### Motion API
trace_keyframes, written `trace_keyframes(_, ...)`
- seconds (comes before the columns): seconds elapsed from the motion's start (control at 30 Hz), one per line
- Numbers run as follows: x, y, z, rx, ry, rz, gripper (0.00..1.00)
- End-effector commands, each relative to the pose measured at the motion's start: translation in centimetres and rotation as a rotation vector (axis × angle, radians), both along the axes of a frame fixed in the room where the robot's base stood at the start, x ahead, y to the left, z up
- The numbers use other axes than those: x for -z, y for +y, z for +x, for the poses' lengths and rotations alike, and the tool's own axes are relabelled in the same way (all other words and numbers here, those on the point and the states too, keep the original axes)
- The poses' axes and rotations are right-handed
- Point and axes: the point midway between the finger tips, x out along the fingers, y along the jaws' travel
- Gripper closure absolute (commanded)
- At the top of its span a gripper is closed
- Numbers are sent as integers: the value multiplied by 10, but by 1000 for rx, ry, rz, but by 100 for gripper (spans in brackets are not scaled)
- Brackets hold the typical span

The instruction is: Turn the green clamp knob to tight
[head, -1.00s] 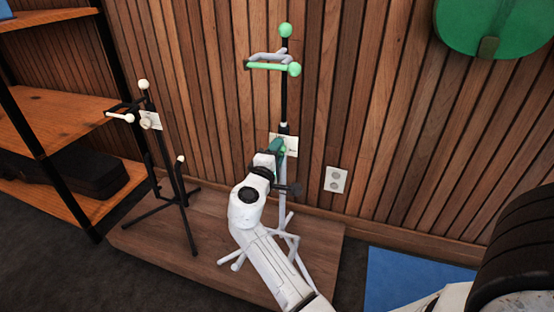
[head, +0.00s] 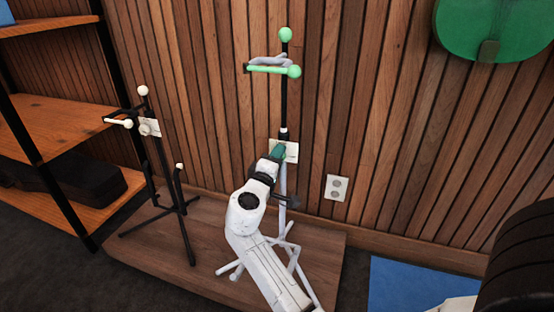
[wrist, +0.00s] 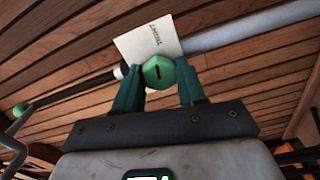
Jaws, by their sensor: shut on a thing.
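The green clamp knob (wrist: 158,72) is a faceted green knob with a short dark mark on its face. In the wrist view it sits between the two teal fingers of my gripper (wrist: 160,84), which is shut on it. In the head view my gripper (head: 278,153) is at the stand's pole, and its fingers and wrist hide most of the knob. A pale card (wrist: 150,38) lies behind the knob, with small lettering that seems to read TIGHT. The stand's pole is grey below (wrist: 245,25) and black above (head: 284,105).
The stand has a green-tipped holder (head: 272,69) on top and stands on a low wooden platform (head: 215,262). A second, black stand (head: 165,170) with pale tips is to the left. Shelves (head: 55,130) are further left, a slatted wall behind, a blue mat (head: 400,285) at right.

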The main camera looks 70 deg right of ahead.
Motion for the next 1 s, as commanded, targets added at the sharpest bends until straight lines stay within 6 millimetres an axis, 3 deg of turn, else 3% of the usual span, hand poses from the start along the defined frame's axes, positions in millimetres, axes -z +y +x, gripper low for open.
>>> trace_keyframes(0.27,1,0,0,1,1,2,36)
trace_keyframes(0.57,0,3,0,0,2,1,35)
trace_keyframes(0.77,-2,29,-2,-3,4,1,35)
trace_keyframes(1.0,-2,75,-5,-4,4,1,35)
